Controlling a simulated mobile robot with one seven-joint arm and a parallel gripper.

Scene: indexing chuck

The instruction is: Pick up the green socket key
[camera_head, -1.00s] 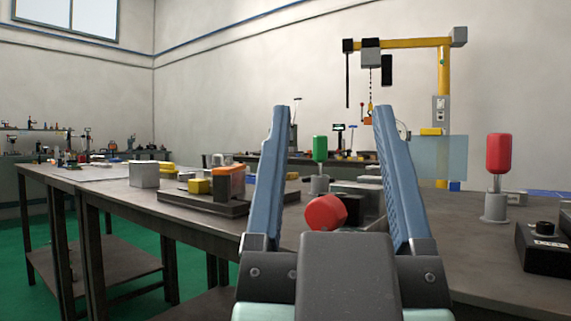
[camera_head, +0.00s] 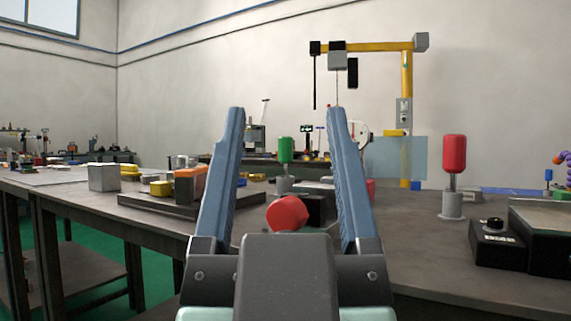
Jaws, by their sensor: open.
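The green socket key (camera_head: 285,150) stands upright in a small grey holder (camera_head: 284,185) on the workbench. It has a green grip at the top of a thin shaft. My gripper (camera_head: 285,112) is open and empty. In the picture its two blue fingers rise on either side of the green key, which shows between them and farther away. I see no contact. The key's lower end is hidden in or behind the holder.
A red-handled key (camera_head: 453,155) stands in a grey holder at the right. A red knob (camera_head: 288,213) on a dark block sits low between my fingers. A dark control box (camera_head: 495,242) is at the right. An orange block (camera_head: 190,184) lies on a dark plate at the left.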

